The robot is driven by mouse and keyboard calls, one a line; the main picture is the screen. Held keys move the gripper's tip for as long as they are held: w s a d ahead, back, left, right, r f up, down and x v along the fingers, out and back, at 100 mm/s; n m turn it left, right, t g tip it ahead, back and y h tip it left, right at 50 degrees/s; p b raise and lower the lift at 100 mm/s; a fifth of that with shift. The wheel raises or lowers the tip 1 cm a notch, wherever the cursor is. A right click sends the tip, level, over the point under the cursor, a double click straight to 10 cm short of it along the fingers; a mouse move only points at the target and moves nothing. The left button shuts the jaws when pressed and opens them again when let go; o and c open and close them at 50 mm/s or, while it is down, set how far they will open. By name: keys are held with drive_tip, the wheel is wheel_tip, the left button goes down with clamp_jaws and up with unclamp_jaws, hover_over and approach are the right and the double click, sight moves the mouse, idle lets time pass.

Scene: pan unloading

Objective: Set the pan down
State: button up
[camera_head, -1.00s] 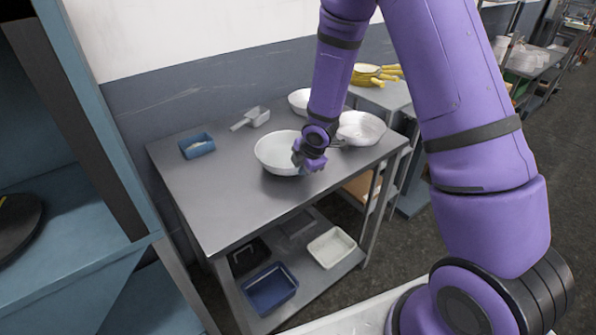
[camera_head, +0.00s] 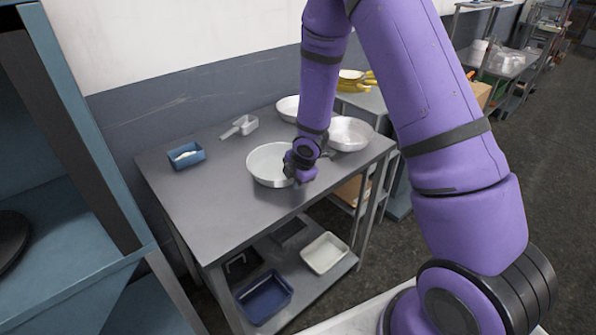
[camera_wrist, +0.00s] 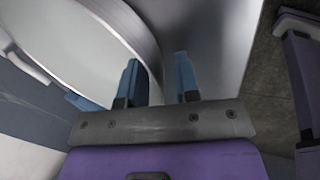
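A round, shallow white pan (camera_head: 266,166) rests on the grey metal table (camera_head: 215,215). In the wrist view the pan (camera_wrist: 75,40) fills the upper left, its rim curving down toward my fingers. My gripper (camera_head: 296,178) is at the pan's right side, low over the table. In the wrist view its two blue fingers (camera_wrist: 157,80) stand apart, with a gap between them. The left finger overlaps the pan's inside and the right one is over the tabletop, with the rim passing between. The fingertips are hidden in the head view.
A second pan (camera_head: 350,134) stands just right of my gripper, and a white bowl (camera_head: 288,108) is behind. A scoop (camera_head: 240,126) and a small blue tray (camera_head: 187,156) lie at the back left. The table's front left is clear. A blue shelf (camera_head: 60,235) stands left.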

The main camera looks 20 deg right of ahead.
drive_tip(key=s+d+r+m+h, duration=0.1)
drive_tip(key=s+d+r+m, duration=0.3)
drive_tip(key=r, duration=0.6)
drive_tip(key=s+r+m+h, duration=0.25)
drive_tip(key=s+r, duration=0.25)
drive_tip(key=r, duration=0.4)
drive_tip(key=s+d+r+m, duration=0.1)
drive_tip(key=s+r+m, duration=0.35)
drive_tip(key=r, duration=0.55)
drive_tip(key=s+r+m+y, duration=0.1)
drive_tip(key=s+r+m, duration=0.3)
drive_tip(key=s, duration=0.5)
drive_tip(key=s+a+r+m+t+y, duration=0.1)
drive_tip(key=s+r+m, duration=0.4)
drive_tip(key=s, duration=0.4)
drive_tip(key=shift+s+a, duration=0.25)
drive_tip(key=shift+a, duration=0.05)
